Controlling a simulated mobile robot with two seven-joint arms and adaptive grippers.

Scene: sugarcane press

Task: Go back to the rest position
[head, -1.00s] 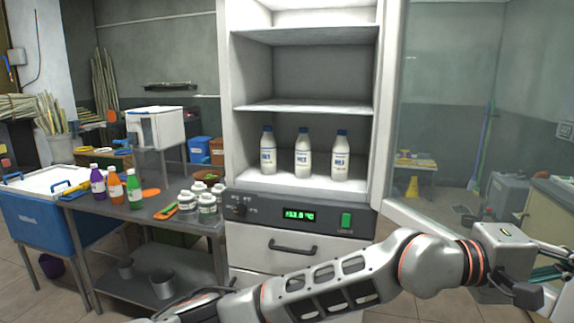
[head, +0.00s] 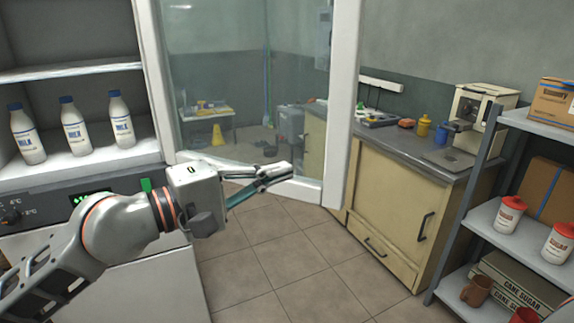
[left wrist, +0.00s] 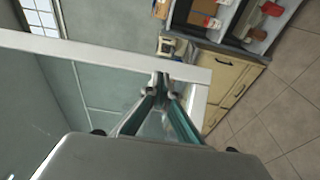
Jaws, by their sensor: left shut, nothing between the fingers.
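My left arm comes in from the left in the head view, stretched across the front of the cabinet. Its gripper (head: 284,171) is shut and empty. It overlaps the lower part of the open glass door (head: 213,85) in the picture; I cannot tell whether they touch. In the left wrist view the fingertips (left wrist: 166,80) come together in front of the white door frame (left wrist: 100,56). The white cabinet (head: 75,172) stands open, with three milk bottles (head: 74,128) with blue caps upright on its lower shelf. My right gripper is not in view.
A beige counter (head: 390,196) with a coffee machine (head: 474,122) stands to the right. A grey metal shelf (head: 492,232) with red-lidded jars (head: 509,213) and boxes is at the far right. The tiled floor (head: 290,255) between cabinet and counter is clear.

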